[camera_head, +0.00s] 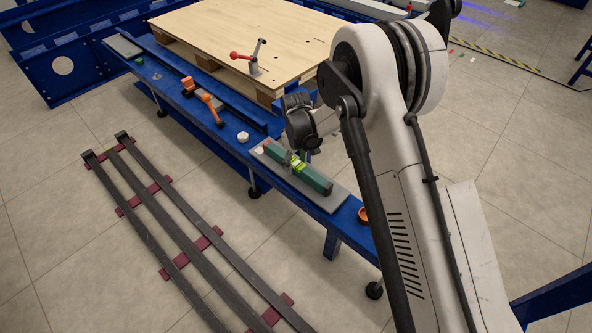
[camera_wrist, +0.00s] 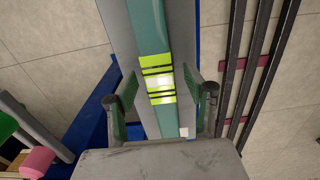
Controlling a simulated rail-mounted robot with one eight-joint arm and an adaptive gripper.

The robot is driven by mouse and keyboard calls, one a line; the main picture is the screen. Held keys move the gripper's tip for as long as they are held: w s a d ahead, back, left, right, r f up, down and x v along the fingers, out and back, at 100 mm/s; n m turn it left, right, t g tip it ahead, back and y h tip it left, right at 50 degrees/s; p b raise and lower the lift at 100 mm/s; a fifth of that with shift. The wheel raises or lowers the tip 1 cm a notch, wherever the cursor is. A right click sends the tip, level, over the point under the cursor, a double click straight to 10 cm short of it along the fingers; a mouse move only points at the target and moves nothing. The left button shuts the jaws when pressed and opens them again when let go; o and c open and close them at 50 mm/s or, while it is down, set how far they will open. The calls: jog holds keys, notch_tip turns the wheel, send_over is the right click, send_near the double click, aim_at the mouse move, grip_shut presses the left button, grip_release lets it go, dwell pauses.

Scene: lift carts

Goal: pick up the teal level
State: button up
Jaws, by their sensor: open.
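The teal level (camera_head: 314,179), with bright yellow-green bands, lies on a grey pad (camera_head: 325,200) at the near end of the blue bench. In the wrist view the level (camera_wrist: 147,28) runs between the two fingers of my gripper (camera_wrist: 160,80). The fingers are apart, one on each side of the level, with gaps showing between them and it. The lower end of the level is hidden by my gripper body in the wrist view.
An orange-handled tool (camera_head: 209,106), a white round piece (camera_head: 243,137) and an orange ring (camera_head: 362,215) lie along the blue bench. A wooden board (camera_head: 245,35) with a red-handled clamp (camera_head: 243,57) stands behind. Dark rails (camera_head: 160,220) lie on the floor in front.

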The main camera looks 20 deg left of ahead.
jog(key=shift+f, duration=0.5)
jog(key=shift+c, duration=0.5)
grip_shut()
jog(key=shift+r, duration=0.1)
